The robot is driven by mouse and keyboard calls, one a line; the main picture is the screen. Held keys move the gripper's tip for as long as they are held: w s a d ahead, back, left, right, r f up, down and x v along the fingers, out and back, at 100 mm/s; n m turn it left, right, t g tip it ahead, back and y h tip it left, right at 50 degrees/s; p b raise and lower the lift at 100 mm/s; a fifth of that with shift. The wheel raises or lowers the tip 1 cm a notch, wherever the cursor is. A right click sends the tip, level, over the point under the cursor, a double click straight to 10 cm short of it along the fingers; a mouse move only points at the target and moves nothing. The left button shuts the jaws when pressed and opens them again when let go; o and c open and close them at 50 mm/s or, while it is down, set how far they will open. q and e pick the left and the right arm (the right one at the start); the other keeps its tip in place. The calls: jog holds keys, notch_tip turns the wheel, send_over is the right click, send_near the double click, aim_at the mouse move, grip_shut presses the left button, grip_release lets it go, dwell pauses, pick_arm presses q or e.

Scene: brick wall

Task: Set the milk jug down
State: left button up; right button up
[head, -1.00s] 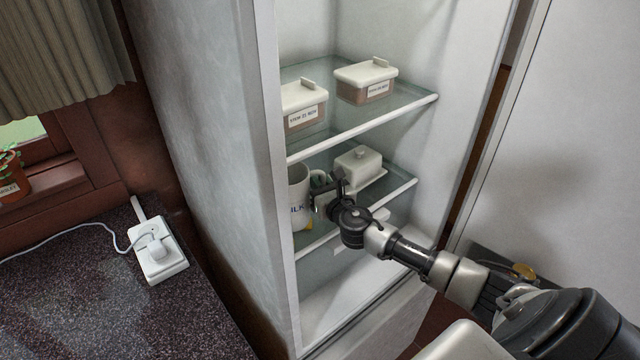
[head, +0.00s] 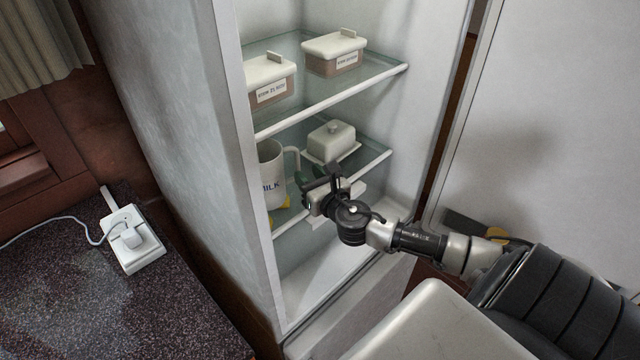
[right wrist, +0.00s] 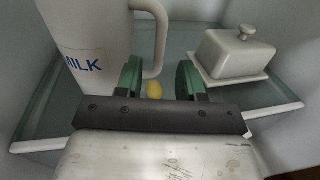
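The milk jug (head: 271,172), white with blue "MILK" lettering, stands upright on the lower glass shelf (head: 368,160) of the open fridge, at the left. It also shows in the right wrist view (right wrist: 92,45), with its handle to the right. My right gripper (head: 308,187) is in front of the shelf, to the right of the jug. In the right wrist view its two green-padded fingers (right wrist: 160,82) are apart with nothing between them, and the jug's handle is beyond them, clear of the pads. My left gripper is not in view.
A white butter dish (head: 330,142) stands on the lower shelf behind my right gripper. Two lidded boxes (head: 270,80) (head: 334,53) stand on the upper shelf. The fridge's side wall (head: 175,120) is close left of the jug.

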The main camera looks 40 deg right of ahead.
jog(key=s, duration=0.4)
jog(key=shift+s+a+b, duration=0.3)
jog(key=shift+s, duration=0.05)
dwell(0.3)
